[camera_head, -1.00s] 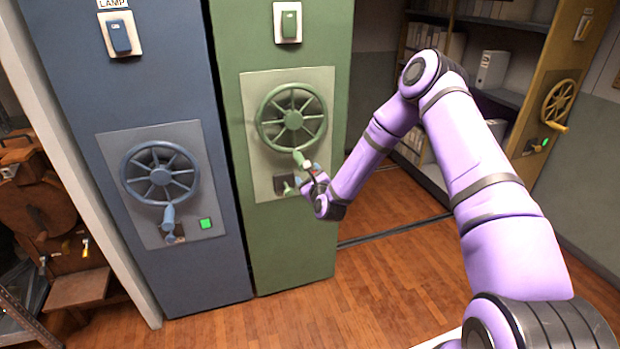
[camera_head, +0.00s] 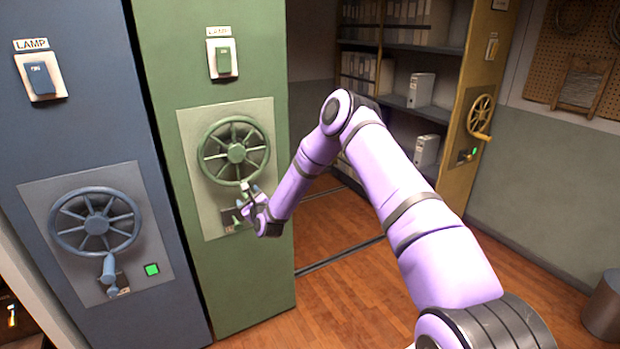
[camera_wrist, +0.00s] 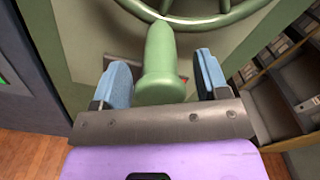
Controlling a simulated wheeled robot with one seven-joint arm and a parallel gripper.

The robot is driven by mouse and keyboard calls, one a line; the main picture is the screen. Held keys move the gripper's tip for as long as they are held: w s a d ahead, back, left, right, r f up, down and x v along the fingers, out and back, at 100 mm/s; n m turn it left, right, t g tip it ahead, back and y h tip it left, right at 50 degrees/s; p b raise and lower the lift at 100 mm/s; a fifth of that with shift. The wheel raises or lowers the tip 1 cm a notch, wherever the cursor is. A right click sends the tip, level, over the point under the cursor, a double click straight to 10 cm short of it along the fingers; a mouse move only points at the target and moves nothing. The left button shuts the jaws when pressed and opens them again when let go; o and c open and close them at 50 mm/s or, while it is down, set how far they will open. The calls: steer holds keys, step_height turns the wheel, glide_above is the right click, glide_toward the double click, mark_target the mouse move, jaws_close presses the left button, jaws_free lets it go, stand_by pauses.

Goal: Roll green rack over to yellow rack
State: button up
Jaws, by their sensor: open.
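The green rack (camera_head: 232,290) stands left of the middle, with a green hand wheel (camera_head: 235,151) on its end panel. The wheel's handle sticks out at its lower rim and shows large in the wrist view as a green handle (camera_wrist: 162,68). My gripper (camera_head: 247,203) is at this handle. In the wrist view my gripper (camera_wrist: 163,82) has its two blue fingers on either side of the handle, with gaps visible. The yellow rack (camera_head: 480,80) stands apart at the right, with a yellow hand wheel (camera_head: 480,116) and a lit green light.
The blue rack (camera_head: 100,150) stands close on the green rack's left. Between the green and yellow racks lies open wooden floor with a floor rail (camera_head: 340,257). Shelves with binders (camera_head: 421,90) line the yellow rack's side. A bin (camera_head: 605,305) stands at far right.

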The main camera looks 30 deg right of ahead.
steer(key=shift+w, duration=0.95)
steer(key=shift+w, duration=0.1)
